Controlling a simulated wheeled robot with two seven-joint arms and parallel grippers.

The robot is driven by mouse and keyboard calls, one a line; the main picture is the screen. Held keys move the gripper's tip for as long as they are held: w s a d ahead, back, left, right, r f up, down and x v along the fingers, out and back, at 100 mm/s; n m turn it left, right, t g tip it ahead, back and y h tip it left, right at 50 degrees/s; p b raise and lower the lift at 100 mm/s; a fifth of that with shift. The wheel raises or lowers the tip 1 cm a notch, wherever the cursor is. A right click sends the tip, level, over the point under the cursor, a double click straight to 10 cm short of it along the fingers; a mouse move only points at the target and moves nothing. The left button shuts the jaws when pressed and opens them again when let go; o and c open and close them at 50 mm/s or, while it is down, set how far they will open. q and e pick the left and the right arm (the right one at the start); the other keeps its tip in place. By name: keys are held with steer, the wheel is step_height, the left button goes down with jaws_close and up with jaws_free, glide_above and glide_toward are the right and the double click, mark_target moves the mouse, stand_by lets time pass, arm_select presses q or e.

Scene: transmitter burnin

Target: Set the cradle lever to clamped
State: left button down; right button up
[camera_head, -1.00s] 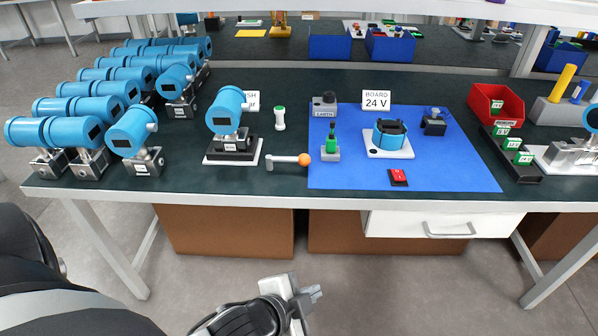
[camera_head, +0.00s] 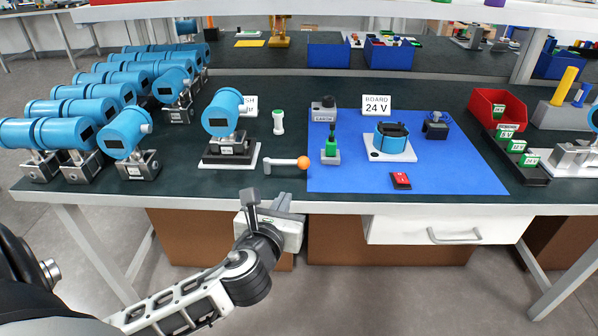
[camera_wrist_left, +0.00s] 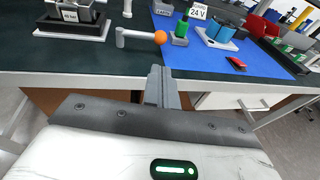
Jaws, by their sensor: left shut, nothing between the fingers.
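The cradle lever is a grey arm with an orange ball knob (camera_head: 303,163). It lies pointing right from its pivot at the front of the cradle, a dark block on a white base plate (camera_head: 216,165), which holds an upright blue transmitter (camera_head: 222,112). The lever knob also shows in the left wrist view (camera_wrist_left: 160,37). My left gripper (camera_head: 268,196) is in front of the bench's front edge, a little nearer than the lever and apart from it. In the left wrist view its fingers (camera_wrist_left: 162,80) are together and empty, pointing toward the knob. My right gripper is not in view.
A blue mat (camera_head: 450,178) right of the lever carries a green-topped part (camera_head: 331,145), an open blue housing (camera_head: 391,137) and a red switch (camera_head: 401,180). Several blue transmitters stand on the left. A white bottle (camera_head: 278,122) stands behind the lever. The bench's front strip is clear.

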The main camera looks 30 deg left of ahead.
mark_target(302, 165)
arm_select(q)
steer(key=b+x, duration=0.1)
steer(key=x, duration=1.2)
steer(key=shift+w+f+b, duration=0.1)
steer(key=shift+w+b, duration=0.1)
steer(key=shift+b, duration=0.2)
steer(key=shift+w+a, duration=0.15)
steer(key=shift+w, duration=0.1)
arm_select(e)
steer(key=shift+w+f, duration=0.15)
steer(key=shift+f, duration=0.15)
arm_select(q)
steer(key=shift+w+y, duration=0.1)
steer(key=shift+y, duration=0.2)
